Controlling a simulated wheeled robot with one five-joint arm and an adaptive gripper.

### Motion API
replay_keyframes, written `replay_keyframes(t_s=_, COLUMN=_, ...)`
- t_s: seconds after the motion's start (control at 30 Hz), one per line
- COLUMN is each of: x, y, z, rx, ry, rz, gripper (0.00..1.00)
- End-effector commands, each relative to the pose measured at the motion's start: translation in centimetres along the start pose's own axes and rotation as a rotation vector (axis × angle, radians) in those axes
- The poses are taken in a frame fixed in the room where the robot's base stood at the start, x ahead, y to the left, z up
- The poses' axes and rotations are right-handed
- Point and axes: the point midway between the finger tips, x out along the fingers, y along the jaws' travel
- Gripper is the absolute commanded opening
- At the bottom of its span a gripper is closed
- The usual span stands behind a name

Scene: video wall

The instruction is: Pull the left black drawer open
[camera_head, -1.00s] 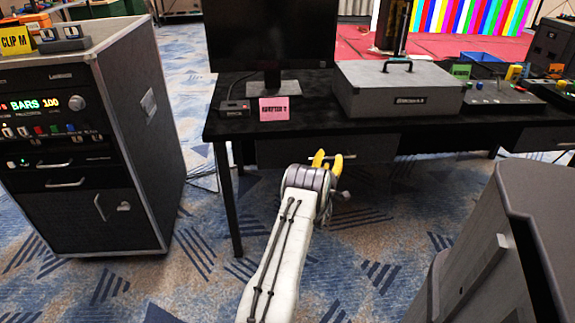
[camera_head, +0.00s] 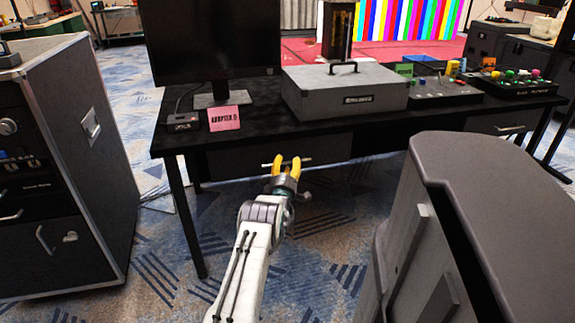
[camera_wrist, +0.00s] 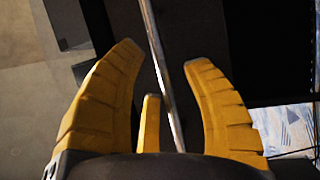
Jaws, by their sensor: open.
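The left black drawer (camera_head: 235,161) sits under the black table's top and looks shut. Its thin metal bar handle (camera_head: 306,161) crosses the drawer front behind my gripper (camera_head: 287,162). My gripper has yellow fingers, which are spread at the handle. Whether a finger touches the bar cannot be told.
The black table (camera_head: 265,120) carries a monitor (camera_head: 215,40), a grey case (camera_head: 340,95) and control panels (camera_head: 430,90). A second drawer (camera_head: 495,125) is at right. A black rack cabinet (camera_head: 75,150) stands left. Patterned carpet is open below.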

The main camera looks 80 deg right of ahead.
Motion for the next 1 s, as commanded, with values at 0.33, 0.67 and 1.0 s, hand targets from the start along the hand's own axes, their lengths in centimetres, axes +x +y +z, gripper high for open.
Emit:
replay_keyframes(t_s=0.33, x=1.07, y=0.05, z=-0.02, rx=0.0, ry=0.0, rz=0.0, gripper=0.45)
replay_keyframes(t_s=0.67, x=1.12, y=0.06, z=-0.02, rx=0.0, ry=0.0, rz=-0.001, gripper=0.47)
replay_keyframes(t_s=1.0, x=1.11, y=0.06, z=-0.02, rx=0.0, ry=0.0, rz=0.0, gripper=0.16)
